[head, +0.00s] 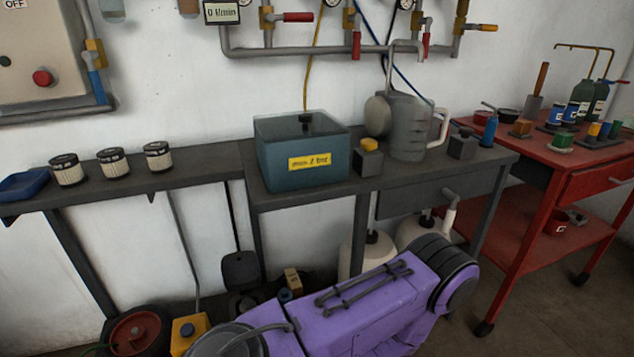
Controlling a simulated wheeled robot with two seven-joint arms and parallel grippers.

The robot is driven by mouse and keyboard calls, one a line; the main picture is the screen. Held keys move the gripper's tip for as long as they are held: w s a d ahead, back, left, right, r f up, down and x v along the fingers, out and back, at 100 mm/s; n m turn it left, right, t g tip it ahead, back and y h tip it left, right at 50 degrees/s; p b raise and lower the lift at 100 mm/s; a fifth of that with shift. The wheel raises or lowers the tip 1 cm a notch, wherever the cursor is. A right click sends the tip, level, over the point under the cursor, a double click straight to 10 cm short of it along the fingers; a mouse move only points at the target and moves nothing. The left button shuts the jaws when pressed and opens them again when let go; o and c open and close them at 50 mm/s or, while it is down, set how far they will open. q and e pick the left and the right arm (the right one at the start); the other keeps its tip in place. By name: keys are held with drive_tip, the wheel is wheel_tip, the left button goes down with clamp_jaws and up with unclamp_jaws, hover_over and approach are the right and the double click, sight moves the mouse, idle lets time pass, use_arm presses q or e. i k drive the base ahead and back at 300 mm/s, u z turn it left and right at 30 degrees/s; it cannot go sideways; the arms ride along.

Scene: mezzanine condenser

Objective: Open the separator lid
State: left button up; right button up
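The likely separator is a teal box (274,169) on the dark bench near the middle of the head view. A yellow label is on its front, with print too small to read surely. Its dark lid (283,127) appears to lie flat over the top, with a small black knob (306,119) on it. The lid looks shut, and no gap shows along its front edge.
Right of the box on the bench (217,164) are a grey block with a yellow top (368,158) and a grey jug (409,127). Several filters (112,161) stand left. Pipes with valves (325,51) hang above. A red cart (590,169) stands at right.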

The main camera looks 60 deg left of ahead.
sight(240, 271)
drive_tip(key=z, duration=0.6)
drive_tip(key=k, duration=1.25)
drive_tip(key=u, duration=1.8)
drive_tip(key=i, duration=0.25)
drive_tip(key=z, duration=0.05)
